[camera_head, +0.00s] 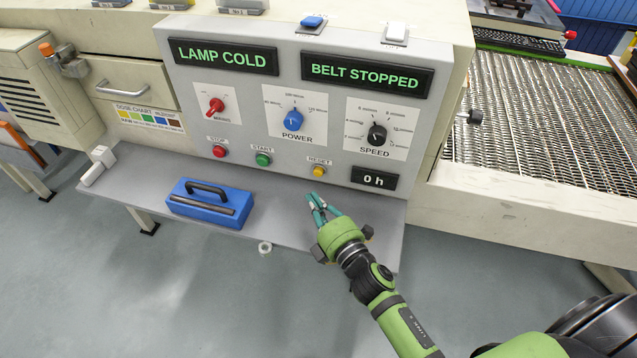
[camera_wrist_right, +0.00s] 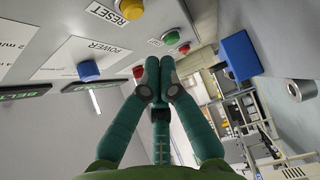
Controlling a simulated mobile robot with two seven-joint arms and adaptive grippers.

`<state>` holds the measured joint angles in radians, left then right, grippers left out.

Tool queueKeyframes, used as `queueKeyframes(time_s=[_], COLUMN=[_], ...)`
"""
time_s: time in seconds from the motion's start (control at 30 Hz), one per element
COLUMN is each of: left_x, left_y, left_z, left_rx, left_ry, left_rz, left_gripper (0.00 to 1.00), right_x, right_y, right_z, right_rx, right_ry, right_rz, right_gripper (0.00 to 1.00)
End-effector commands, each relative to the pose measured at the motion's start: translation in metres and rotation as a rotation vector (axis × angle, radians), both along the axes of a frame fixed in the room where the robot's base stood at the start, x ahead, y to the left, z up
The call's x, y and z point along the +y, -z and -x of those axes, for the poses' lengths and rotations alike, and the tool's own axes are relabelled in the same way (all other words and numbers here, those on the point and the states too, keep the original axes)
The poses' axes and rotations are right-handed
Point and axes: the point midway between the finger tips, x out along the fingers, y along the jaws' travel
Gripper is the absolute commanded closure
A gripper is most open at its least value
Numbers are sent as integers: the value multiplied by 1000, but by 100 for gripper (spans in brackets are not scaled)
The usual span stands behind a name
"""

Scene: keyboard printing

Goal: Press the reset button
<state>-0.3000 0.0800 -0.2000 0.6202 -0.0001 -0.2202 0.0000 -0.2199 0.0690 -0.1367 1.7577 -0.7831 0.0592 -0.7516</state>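The reset button (camera_head: 319,171) is a yellow round button on the lower right part of the grey control panel (camera_head: 228,108), under its RESET label. It also shows at the top of the right wrist view (camera_wrist_right: 131,9), left of and apart from the fingertips. My right gripper (camera_head: 316,202), with green fingers, is in front of the panel and a little below the button in the head view. In the right wrist view its fingers (camera_wrist_right: 158,78) come together at the tips, with nothing between them. My left gripper is not in view.
Beside reset are the green start button (camera_head: 263,159) and red stop button (camera_head: 220,151). Above are the power knob (camera_head: 292,120) and speed knob (camera_head: 377,135). A blue box with a handle (camera_head: 208,209) sits on the shelf (camera_head: 140,180) at left. A mesh conveyor belt (camera_head: 540,120) lies at right.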

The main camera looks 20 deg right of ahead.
Motion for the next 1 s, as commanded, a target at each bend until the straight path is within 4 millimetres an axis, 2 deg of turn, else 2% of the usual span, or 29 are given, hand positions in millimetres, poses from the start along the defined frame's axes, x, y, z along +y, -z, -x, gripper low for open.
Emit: queueKeyframes(time_s=[0.03, 0.1, 0.3, 0.77, 1.0], left_x=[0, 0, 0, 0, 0], left_y=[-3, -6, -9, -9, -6], left_z=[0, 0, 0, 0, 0], left_rx=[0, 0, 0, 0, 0], left_ry=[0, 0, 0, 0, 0], left_rz=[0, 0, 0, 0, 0], left_gripper=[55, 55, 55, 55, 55], right_x=[2, -6, -18, -22, -33], right_y=[-2, -2, -1, 0, 0], right_z=[-11, -20, -37, -42, -58], right_rx=[-2, -1, 0, -1, 0], right_ry=[-1, 0, -1, -1, 1], right_rz=[0, 3, 1, 1, 1], right_gripper=[100, 100, 100, 100, 100])
